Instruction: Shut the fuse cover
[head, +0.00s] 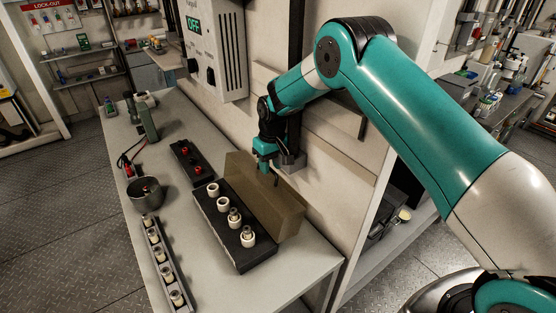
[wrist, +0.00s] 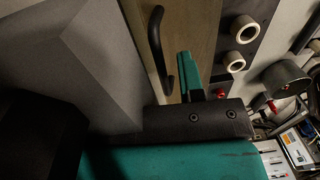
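The fuse cover (head: 262,205) is a brownish, box-like panel. It stands open, upright along the wall side of the black fuse block (head: 212,228). The block holds several exposed white fuses. In the head view my gripper (head: 266,168) is at the upper edge of the cover, by its dark handle (head: 276,181). In the wrist view the cover (wrist: 200,25) and its curved black handle (wrist: 157,45) lie just beyond my teal fingertips (wrist: 186,62). The fingers look shut together with nothing between them, beside the handle. I cannot tell whether they touch the cover.
A tray of spare fuses (head: 158,250), a dark pot (head: 147,190) and a black box with red terminals (head: 190,160) stand on the bench. A grey control unit (head: 205,50) showing OFF hangs on the wall. The bench front right of the block is clear.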

